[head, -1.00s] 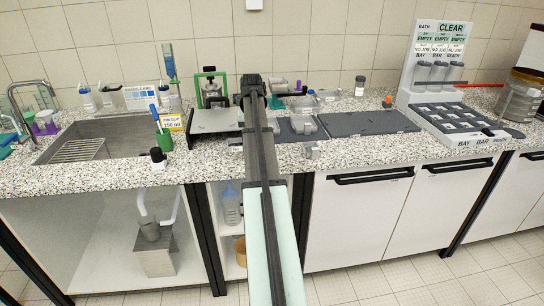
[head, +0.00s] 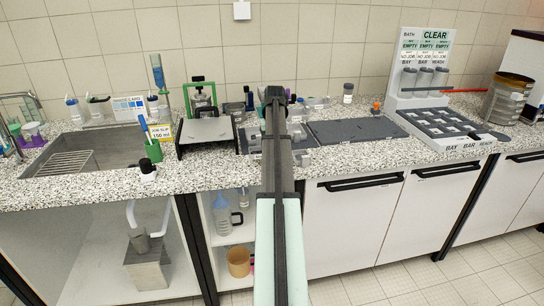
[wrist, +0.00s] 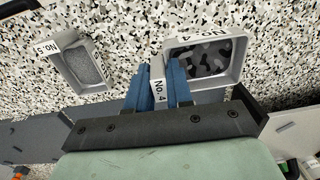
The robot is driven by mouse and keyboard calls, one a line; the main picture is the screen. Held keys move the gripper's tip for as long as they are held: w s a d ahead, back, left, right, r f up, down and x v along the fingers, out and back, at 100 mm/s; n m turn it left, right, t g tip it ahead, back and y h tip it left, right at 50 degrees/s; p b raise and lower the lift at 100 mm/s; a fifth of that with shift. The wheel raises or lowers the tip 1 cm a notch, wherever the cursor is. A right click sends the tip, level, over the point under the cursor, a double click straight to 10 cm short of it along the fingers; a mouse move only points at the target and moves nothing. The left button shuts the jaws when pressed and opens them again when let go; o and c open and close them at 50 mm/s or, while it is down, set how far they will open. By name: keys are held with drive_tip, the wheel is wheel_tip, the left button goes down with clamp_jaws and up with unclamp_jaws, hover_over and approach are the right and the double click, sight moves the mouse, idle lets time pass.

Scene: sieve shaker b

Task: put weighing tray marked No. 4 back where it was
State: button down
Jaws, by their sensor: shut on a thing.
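In the wrist view, the weighing tray marked No. 4 (wrist: 233,75) is a small light-grey tray with dark grey speckled pieces or pattern inside. My gripper (wrist: 158,88) is shut on the near-left part of this tray. Whether the tray touches the counter cannot be told. Another grey tray marked No. 5 (wrist: 78,65), with grey fine material, lies to the left, apart from my fingers. In the head view, my arm hides the gripper and the held tray.
The speckled counter (head: 90,183) has a sink (head: 105,150) at left. A plate-topped device (head: 207,132) stands left of my arm, and a dark grey mat (head: 355,130) lies to its right. A white rack with dark bays (head: 440,122) stands further right, near sieves (head: 508,98).

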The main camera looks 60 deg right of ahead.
drive_tip(key=shift+f, duration=2.1)
drive_tip(key=shift+f, duration=0.15)
drive_tip(key=c, duration=1)
unclamp_jaws()
wheel_tip(320, 180, up, 12)
drive_tip(key=shift+s+d+r, duration=0.1)
drive_tip(key=shift+r, duration=0.1)
